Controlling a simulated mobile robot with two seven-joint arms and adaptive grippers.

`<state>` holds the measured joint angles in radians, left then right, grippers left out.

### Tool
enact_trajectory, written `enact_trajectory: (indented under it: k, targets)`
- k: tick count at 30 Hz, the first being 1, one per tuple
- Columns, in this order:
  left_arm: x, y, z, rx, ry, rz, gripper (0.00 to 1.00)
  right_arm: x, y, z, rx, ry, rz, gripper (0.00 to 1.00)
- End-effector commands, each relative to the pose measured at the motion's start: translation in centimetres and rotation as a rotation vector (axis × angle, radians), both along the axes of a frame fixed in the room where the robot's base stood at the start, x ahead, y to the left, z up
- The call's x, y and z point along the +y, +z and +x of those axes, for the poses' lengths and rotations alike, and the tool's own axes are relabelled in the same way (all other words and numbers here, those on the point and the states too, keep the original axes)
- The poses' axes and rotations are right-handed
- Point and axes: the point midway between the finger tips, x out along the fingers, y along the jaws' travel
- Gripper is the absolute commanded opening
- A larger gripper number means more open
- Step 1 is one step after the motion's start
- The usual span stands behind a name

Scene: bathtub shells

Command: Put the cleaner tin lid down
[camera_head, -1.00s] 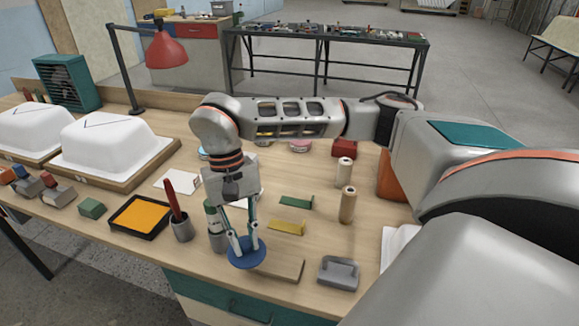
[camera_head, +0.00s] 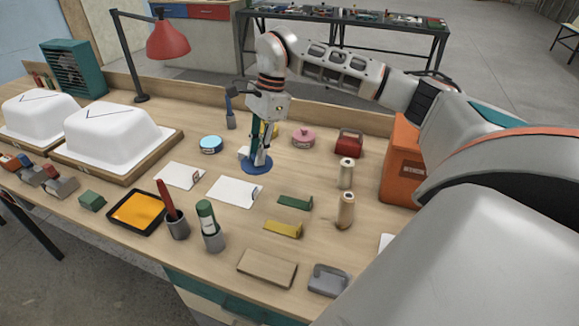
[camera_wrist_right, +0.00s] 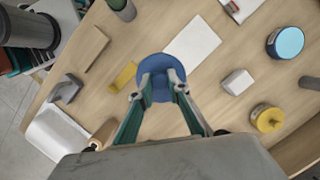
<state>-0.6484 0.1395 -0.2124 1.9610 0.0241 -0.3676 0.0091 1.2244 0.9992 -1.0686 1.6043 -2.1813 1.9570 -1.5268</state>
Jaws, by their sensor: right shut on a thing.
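My right gripper (camera_head: 258,157) is shut on a round blue lid (camera_head: 257,167), held flat below the fingertips. In the wrist view the gripper (camera_wrist_right: 163,90) has the blue lid (camera_wrist_right: 160,66) between its two fingers. The lid is over the middle of the bench, behind a white card (camera_head: 234,191); I cannot tell whether it touches the wood. Behind the gripper is a yellow tin (camera_head: 269,131), partly hidden; it shows clearly in the wrist view (camera_wrist_right: 267,118). A small white block (camera_wrist_right: 237,82) lies near the lid. My left gripper is not in view.
A light-blue tin (camera_head: 211,144) stands left of the lid and a pink tin (camera_head: 303,138) right of it. Green (camera_head: 295,202) and yellow (camera_head: 284,229) pieces lie in front. Bare wood lies right of the lid.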

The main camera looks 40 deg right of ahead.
Motion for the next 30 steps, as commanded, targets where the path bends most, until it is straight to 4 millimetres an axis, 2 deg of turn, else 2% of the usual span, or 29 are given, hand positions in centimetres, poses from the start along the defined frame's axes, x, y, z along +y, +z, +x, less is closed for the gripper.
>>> enact_trajectory:
  k: [1,6,12,18,21,23,26,30]
  targets:
    - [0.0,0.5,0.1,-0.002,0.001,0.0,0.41,-1.4,0.7,0.7,-0.001,-0.1,0.0,0.0]
    - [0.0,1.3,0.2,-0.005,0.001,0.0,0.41,-5.8,2.4,2.7,-0.002,-0.441,-0.001,0.0]
    - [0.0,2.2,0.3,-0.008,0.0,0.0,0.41,-11.0,4.3,4.3,-0.001,-0.819,0.0,0.0]
    - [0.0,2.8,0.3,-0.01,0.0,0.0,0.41,-14.7,5.5,5.1,0.0,-1.077,0.0,0.0]
    - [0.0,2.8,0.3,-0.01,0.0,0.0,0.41,-15.6,5.7,5.2,0.002,-1.142,-0.001,0.0]
    - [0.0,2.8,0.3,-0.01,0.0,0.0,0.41,-15.9,5.4,5.2,0.003,-1.162,0.0,0.0]
    - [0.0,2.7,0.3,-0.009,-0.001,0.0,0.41,-16.0,4.1,5.2,0.005,-1.172,-0.002,0.0]
    - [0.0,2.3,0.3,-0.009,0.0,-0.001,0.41,-16.0,0.7,5.1,0.008,-1.169,-0.003,0.0]
